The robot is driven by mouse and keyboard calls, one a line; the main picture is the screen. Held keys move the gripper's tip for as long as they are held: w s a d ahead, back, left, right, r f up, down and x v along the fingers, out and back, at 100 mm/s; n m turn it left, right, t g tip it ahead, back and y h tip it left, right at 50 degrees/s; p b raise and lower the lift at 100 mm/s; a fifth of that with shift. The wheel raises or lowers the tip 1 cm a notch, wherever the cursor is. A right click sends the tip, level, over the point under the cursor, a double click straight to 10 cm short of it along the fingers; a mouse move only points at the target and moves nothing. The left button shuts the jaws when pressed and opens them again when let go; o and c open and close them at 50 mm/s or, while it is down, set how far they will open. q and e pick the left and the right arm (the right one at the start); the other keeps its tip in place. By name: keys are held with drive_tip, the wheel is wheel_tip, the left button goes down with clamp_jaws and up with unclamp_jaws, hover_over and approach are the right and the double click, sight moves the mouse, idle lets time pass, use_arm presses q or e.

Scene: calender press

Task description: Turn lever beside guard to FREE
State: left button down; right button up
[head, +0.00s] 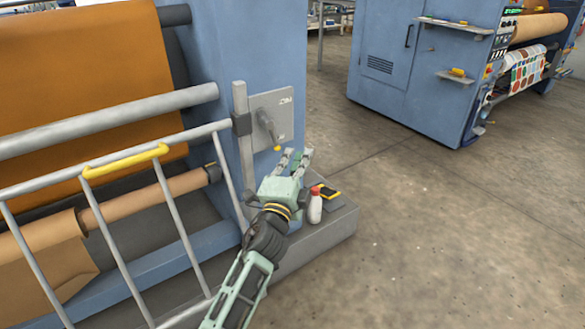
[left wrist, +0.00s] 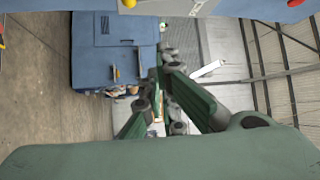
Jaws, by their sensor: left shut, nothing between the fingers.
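The lever (head: 267,124) is a grey handle with a yellow tip, on a light grey plate (head: 284,106) on the blue machine's side. It slants down and to the right. The plate has small markings above and below that I cannot read. The guard (head: 115,158) is a grey tube frame with a yellow grip, left of the lever. My left gripper (head: 293,154) is shut and empty, just below and right of the lever's tip, seemingly apart from it. In the left wrist view my gripper's fingers (left wrist: 165,85) fill the middle. My right gripper is not in view.
An upright grey post (head: 243,140) stands close left of the lever. Open floor (head: 440,220) lies to the right, with another blue machine (head: 390,70) behind.

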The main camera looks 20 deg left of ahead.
sight(270, 131)
use_arm(q)
drive_tip(key=w+a, duration=0.3)
drive_tip(key=w, duration=0.1)
drive_tip(key=shift+w+a+r, duration=0.15)
drive_tip(key=shift+w+a, duration=0.05)
drive_tip(key=shift+a, duration=0.15)
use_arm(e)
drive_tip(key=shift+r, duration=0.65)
use_arm(q)
drive_tip(key=shift+s+a+f+m+g+p, duration=0.2)
drive_tip(key=shift+s+a+g+p, duration=0.15)
drive_tip(key=shift+p, duration=0.7)
drive_tip(key=shift+s+a+f+m+g+p, duration=0.2)
drive_tip(key=shift+s+p, duration=0.2)
drive_tip(key=shift+p, duration=0.6)
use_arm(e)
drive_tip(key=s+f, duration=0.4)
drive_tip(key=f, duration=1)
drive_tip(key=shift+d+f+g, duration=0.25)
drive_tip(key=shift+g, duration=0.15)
use_arm(q)
drive_tip(key=shift+w+d, duration=0.1)
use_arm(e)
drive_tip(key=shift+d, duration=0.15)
